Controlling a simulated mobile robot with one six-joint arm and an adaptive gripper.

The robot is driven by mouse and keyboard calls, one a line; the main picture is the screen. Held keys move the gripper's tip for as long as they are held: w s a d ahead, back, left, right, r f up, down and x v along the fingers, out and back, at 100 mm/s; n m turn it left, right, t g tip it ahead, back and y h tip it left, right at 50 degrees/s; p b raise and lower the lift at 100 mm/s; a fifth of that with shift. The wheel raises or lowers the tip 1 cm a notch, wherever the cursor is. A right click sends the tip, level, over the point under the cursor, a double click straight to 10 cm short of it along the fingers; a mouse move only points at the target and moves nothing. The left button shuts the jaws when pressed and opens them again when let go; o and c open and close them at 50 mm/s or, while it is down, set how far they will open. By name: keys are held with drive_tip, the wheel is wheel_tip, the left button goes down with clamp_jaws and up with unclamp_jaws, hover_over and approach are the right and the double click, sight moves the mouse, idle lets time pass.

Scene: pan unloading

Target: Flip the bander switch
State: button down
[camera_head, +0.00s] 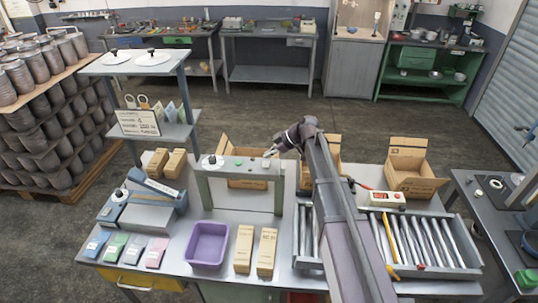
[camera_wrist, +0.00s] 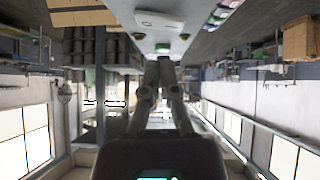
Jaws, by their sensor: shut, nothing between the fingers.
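The bander is a grey arch-shaped frame (camera_head: 203,180) standing on the work table. Small controls (camera_head: 238,161) sit on its top beam, too small to tell which is the switch. My gripper (camera_head: 270,152) is at the right part of that beam, shut and empty. In the wrist view my gripper (camera_wrist: 163,62) shows with its fingers together. Just beyond the fingertips is a small green part (camera_wrist: 162,48) on a pale panel, with a brownish knob on each side. I cannot tell whether the fingertips touch it.
Cardboard boxes (camera_head: 412,167) stand behind the bander and to the right. A purple bin (camera_head: 208,244) and tan packets (camera_head: 244,249) are in front. A roller conveyor (camera_head: 431,240) lies at right. A shelf stand (camera_head: 172,130) rises at left.

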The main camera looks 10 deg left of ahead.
wheel_tip(320, 180, up, 2)
drive_tip(key=shift+w+d+p, duration=0.1)
drive_tip(key=shift+d+p, duration=0.05)
drive_tip(key=shift+p, duration=0.5)
drive_tip(key=p+v, duration=0.6)
drive_tip(key=v, duration=0.3)
drive_tip(key=shift+w+d, duration=0.15)
drive_tip(key=shift+w, duration=0.45)
drive_tip(key=shift+f, duration=0.1)
drive_tip(key=s+d+f+m+h+b, duration=0.3)
drive_tip(key=s+d+f+m+b, duration=0.3)
drive_tip(key=s+f+b, duration=0.1)
drive_tip(key=s+d+f+m+h+b, duration=0.2)
drive_tip(key=s+d+f+m+b, duration=0.3)
drive_tip(key=s+f+b, duration=0.3)
drive_tip(key=s+d+f+m+h+b, duration=0.3)
drive_tip(key=s+d+f+m+b, duration=0.3)
drive_tip(key=f, duration=0.8)
drive_tip(key=shift+s+d+m+h+b, duration=0.15)
drive_tip(key=shift+s+d+b, duration=0.1)
drive_tip(key=shift+s+b, duration=0.4)
drive_tip(key=shift+s+d+m+h+b, duration=0.15)
drive_tip(key=shift+s+d+b, duration=0.1)
drive_tip(key=shift+s+b, duration=0.4)
drive_tip(key=shift+s+d+f+m, duration=0.25)
drive_tip(key=shift+s+d+m, duration=0.15)
drive_tip(key=shift+s, duration=0.05)
